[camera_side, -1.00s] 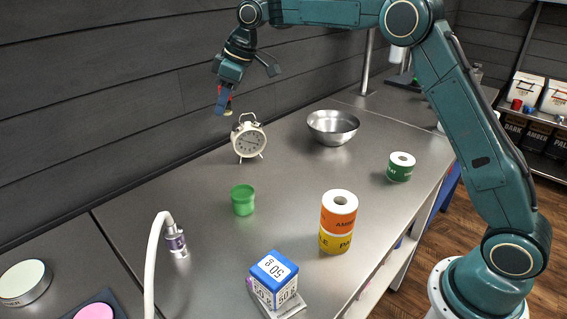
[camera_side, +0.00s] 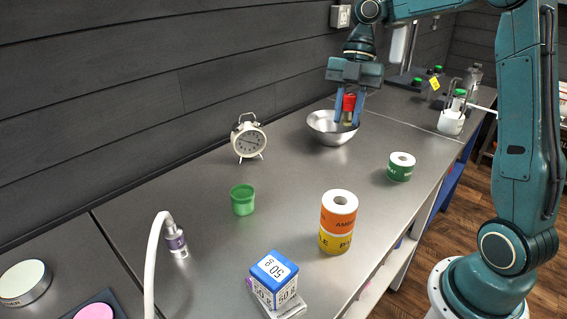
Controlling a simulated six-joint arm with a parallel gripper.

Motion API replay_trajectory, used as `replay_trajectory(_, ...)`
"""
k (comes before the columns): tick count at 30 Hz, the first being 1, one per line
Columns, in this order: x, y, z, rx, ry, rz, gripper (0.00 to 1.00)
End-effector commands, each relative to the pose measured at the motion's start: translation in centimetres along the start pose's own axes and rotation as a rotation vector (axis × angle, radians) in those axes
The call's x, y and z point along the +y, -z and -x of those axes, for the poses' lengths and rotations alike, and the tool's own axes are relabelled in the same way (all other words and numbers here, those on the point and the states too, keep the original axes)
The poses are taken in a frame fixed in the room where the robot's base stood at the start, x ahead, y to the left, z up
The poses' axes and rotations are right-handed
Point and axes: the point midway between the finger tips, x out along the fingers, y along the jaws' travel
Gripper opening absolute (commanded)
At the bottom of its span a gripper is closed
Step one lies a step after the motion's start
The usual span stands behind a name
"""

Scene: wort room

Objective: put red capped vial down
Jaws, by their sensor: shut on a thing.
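My gripper (camera_side: 348,112) is shut on the red capped vial (camera_side: 349,103). The vial hangs upright between the two blue fingers, its red cap up and its pale body below. In this view, gripper and vial overlap the right part of the steel bowl (camera_side: 325,128) on the bench. I cannot tell whether the vial is over, inside or behind the bowl, or how high above the bench it is.
A cream alarm clock (camera_side: 248,138) and a green cup (camera_side: 243,200) stand left of the bowl. A green roll (camera_side: 400,167), stacked orange and yellow rolls (camera_side: 338,222) and a blue-and-white box (camera_side: 274,280) stand nearer. The steel bench (camera_side: 300,190) between them is clear.

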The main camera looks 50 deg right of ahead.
Motion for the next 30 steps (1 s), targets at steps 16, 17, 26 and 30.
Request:
replay_trajectory(16, -6.3, 1.3, -0.3, -0.002, 0.105, 0.249, 0.02)
replay_trajectory(17, -6.3, 1.3, -0.3, -0.002, 0.106, 0.251, 0.02)
replay_trajectory(26, -6.3, 1.3, -0.5, -0.001, 0.106, 0.253, 0.02)
replay_trajectory(30, -6.2, 1.2, -1.0, 0.002, 0.104, 0.253, 0.02)
